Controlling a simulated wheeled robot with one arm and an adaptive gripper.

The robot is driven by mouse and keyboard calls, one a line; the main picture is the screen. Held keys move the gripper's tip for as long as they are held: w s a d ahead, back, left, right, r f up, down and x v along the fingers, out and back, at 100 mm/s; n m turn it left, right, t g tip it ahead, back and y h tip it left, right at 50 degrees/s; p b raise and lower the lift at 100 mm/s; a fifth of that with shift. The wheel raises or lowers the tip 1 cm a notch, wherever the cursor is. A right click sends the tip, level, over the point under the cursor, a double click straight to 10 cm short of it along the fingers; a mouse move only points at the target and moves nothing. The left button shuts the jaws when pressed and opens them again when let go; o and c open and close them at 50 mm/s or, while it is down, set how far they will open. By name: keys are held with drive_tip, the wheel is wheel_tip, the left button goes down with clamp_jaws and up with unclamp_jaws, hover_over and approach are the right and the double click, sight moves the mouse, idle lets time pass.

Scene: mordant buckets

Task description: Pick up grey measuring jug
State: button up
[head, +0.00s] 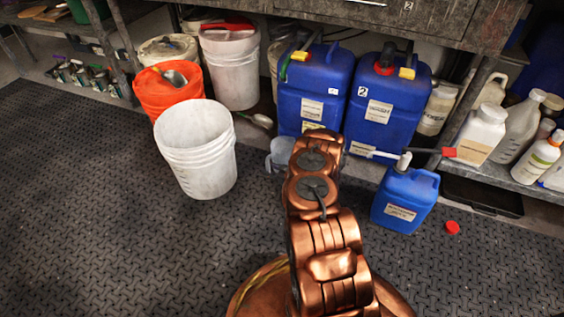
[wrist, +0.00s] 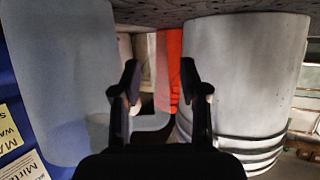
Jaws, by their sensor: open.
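The grey measuring jug (head: 281,152) stands on the floor just right of the white bucket in the head view, partly hidden behind my arm. In the wrist view the jug (wrist: 65,85) fills the left side, close to the camera. Its handle curves out to the right, and part of it shows in the gap between my fingers. My gripper (wrist: 160,78) is open, its left finger overlapping the jug in the picture. Whether the fingers touch the handle cannot be told. In the head view the gripper is hidden by my arm.
A white bucket (head: 197,152) stands close on the jug's left and shows large at right in the wrist view (wrist: 243,75). Blue canisters (head: 312,90) stand behind. A small blue canister (head: 404,199) and a red cap (head: 452,227) are at right. The left floor is clear.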

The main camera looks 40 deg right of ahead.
drive_tip(key=shift+b+x, duration=0.45)
drive_tip(key=shift+x, duration=0.75)
clamp_jaws()
